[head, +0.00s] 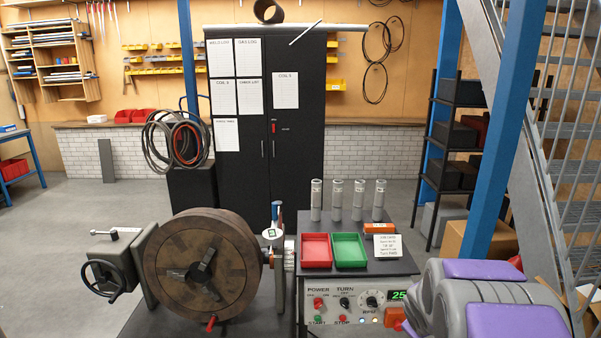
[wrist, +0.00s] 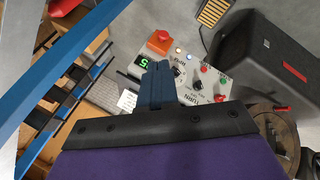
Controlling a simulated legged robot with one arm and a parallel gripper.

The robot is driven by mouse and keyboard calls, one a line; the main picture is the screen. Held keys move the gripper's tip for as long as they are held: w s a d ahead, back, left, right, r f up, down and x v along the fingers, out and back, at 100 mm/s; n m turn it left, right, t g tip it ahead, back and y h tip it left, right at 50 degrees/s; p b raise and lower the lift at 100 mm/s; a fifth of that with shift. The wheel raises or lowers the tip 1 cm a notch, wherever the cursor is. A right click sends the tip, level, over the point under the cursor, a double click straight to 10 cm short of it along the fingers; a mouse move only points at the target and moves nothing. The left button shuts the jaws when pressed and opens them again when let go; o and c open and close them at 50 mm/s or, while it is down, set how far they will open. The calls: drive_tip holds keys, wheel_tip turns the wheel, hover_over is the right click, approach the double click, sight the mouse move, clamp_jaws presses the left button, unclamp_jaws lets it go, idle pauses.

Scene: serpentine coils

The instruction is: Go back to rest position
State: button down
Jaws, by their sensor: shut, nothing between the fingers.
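My gripper (wrist: 158,68) shows in the wrist view as blue fingers pressed together, with nothing between them. It points toward the control panel (wrist: 190,72), apart from it as far as I can tell. In the head view my purple and grey arm is folded at the lower right, in front of the right part of the control panel (head: 345,300). The fingertips cannot be made out in the head view.
A machine with a large round chuck (head: 203,265) stands at the left. A red tray (head: 316,262), a green tray (head: 349,262) and several upright cylinders sit above the panel. A blue post (head: 500,130) and stairs (head: 540,140) rise at the right. Open floor lies behind.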

drive_tip(key=s+a+r+m+g+y, duration=0.1)
drive_tip(key=s+a, duration=0.4)
drive_tip(key=s, duration=0.8)
drive_tip(key=s+a+r+m+g+y, duration=0.1)
drive_tip(key=s+a+r+m+g, duration=0.2)
drive_tip(key=s, duration=1)
drive_tip(key=s+a+r+m+g+y, duration=0.1)
drive_tip(key=s+a+r+m+g, duration=0.1)
drive_tip(key=s+a, duration=0.5)
drive_tip(key=s+r+g, duration=0.1)
drive_tip(key=s+r, duration=0.1)
drive_tip(key=s, duration=0.4)
drive_tip(key=shift+s+a+g, duration=0.35)
drive_tip(key=shift+a+g, duration=0.05)
drive_tip(key=shift+a, duration=0.25)
drive_tip(key=shift+d, duration=0.2)
